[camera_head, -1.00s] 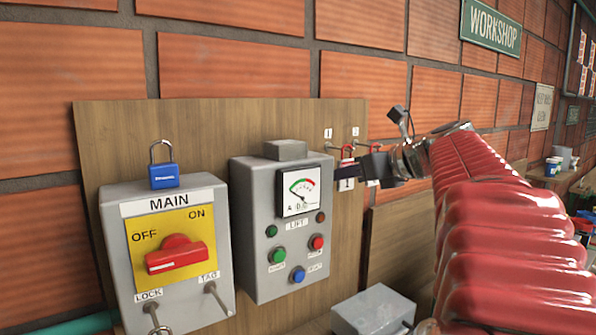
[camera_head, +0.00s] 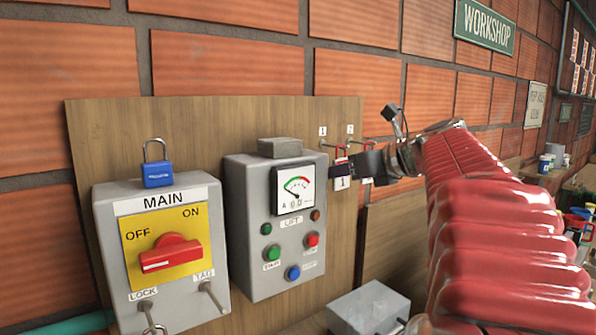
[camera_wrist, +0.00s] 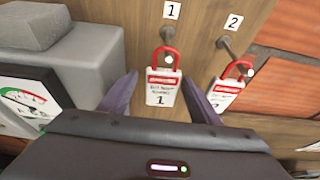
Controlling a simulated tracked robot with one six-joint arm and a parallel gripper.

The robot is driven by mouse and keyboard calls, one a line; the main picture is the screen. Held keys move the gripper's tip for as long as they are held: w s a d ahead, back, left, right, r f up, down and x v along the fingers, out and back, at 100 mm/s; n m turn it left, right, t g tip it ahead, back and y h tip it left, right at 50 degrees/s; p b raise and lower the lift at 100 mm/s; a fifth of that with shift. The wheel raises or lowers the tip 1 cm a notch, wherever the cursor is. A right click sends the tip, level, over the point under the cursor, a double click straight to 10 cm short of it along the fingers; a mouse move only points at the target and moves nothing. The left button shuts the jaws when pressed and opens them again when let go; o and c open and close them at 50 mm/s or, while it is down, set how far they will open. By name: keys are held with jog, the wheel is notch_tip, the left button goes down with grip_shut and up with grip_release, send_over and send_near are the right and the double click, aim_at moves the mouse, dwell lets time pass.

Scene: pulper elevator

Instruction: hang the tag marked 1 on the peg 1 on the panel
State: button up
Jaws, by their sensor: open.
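The tag marked 1 (camera_wrist: 162,90) is white with a red band and a red loop. In the wrist view its loop is around the end of peg 1 (camera_wrist: 167,36), below the label 1, and the tag hangs upright. It also shows in the head view (camera_head: 341,183), partly behind a dark finger. My gripper (camera_wrist: 160,92) is open, with one finger on each side of the tag and gaps visible between them. In the head view my gripper (camera_head: 345,170) is at the right part of the wooden panel (camera_head: 210,125).
A second tag marked 2 (camera_wrist: 227,93) hangs at peg 2 (camera_wrist: 224,42), close to my right finger. A grey lift box (camera_head: 245,235) with a gauge stands left of the tags. Further left is the MAIN switch box (camera_head: 205,255) with a blue padlock (camera_head: 157,174) on top.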

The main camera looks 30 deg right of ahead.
jog(key=v, duration=1.3)
jog(key=shift+s+r, duration=0.2)
jog(key=shift+s, duration=0.15)
dwell(0.4)
